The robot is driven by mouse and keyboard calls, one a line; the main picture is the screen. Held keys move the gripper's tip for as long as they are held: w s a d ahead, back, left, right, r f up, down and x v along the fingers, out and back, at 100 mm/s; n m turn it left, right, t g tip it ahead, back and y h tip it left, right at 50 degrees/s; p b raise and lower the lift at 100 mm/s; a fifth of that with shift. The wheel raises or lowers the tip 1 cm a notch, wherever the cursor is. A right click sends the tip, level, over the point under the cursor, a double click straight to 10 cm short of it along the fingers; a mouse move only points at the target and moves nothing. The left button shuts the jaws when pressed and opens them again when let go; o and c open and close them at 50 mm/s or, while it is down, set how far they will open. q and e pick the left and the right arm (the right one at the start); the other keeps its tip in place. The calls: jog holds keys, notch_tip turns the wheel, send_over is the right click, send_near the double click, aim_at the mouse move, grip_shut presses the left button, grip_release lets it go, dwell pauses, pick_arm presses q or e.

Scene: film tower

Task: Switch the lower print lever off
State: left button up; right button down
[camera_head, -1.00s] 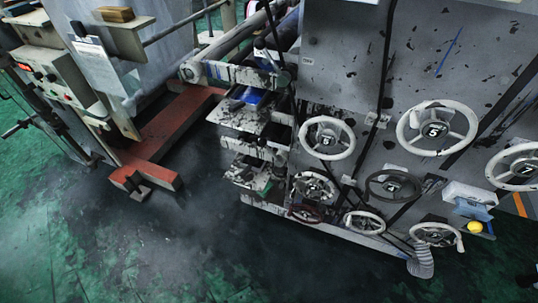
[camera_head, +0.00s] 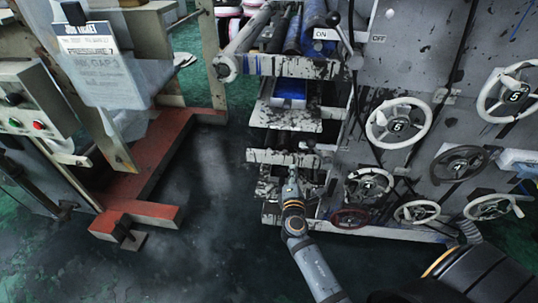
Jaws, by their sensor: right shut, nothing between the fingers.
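A lever (camera_head: 345,38) with a round dark knob stands on the grey machine's left edge, between an ON label (camera_head: 320,34) and an OFF label (camera_head: 378,38). Its knob leans up and left, over the ON label. I cannot tell whether this is the lower print lever; no other lever shows clearly. My right gripper (camera_head: 291,175) is small and dark, shut and empty, in front of the machine's lower shelves. It is well below the labelled lever and apart from it. My left gripper is out of view.
Several white handwheels (camera_head: 398,123) and a dark handwheel (camera_head: 461,163) stick out of the machine's face on the right. Shelves and rollers (camera_head: 290,30) fill its left end. A red frame (camera_head: 150,185) lies on the floor at left. Dark floor between is clear.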

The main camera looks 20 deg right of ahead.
aim_at(320, 154)
jog(key=w+d+r+p, duration=0.3)
jog(key=w+d, duration=0.3)
jog(key=d, duration=0.1)
jog(key=shift+w, duration=0.25)
dwell(0.6)
jog(key=shift+s, duration=0.1)
